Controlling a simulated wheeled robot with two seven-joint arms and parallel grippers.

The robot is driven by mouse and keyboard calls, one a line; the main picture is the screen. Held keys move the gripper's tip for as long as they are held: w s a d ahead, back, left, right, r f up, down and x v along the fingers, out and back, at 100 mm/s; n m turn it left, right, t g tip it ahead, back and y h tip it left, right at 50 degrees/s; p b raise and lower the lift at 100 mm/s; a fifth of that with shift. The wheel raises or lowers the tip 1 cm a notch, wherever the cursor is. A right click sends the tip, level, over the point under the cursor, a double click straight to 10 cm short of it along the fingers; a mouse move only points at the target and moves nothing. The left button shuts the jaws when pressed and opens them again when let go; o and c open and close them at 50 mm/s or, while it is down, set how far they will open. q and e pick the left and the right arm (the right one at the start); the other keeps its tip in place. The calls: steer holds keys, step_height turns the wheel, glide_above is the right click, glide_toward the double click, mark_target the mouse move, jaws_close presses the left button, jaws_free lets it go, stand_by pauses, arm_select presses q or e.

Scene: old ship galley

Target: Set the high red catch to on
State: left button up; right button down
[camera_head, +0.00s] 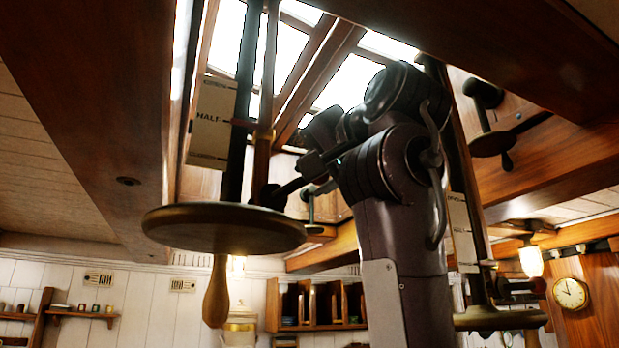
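My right arm rises from the bottom, right of centre, and bends left at the top. The end of its gripper (312,165) is dark and small beside the upright wooden pole (265,110). I cannot make out its fingers, or whether they touch anything. A pale plate (211,118) marked "HALF" stands left of the pole. The catch's setting cannot be read. My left gripper is not in view.
A round dark disc (225,228) with a wooden handle (216,292) hangs left of my arm. A second disc (500,319) and pale plate (461,228) are to the right. Heavy beams frame the skylight (290,55). A lamp (530,261) and clock (570,293) are far right.

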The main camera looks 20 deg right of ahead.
steer(key=f+m+b, duration=0.1)
steer(key=f+m, duration=0.1)
steer(key=m, duration=0.1)
steer(key=shift+w+d+b, duration=0.2)
steer(key=shift+d+b, duration=0.1)
steer(key=shift+b, duration=0.1)
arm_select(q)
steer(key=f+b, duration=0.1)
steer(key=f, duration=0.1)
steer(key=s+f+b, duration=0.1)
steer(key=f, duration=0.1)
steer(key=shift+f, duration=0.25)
arm_select(e)
steer(key=m, duration=0.1)
steer(key=f+m, duration=0.1)
steer(key=m, duration=0.1)
steer(key=shift+d+f+m, duration=0.2)
steer(key=shift+f+m, duration=0.1)
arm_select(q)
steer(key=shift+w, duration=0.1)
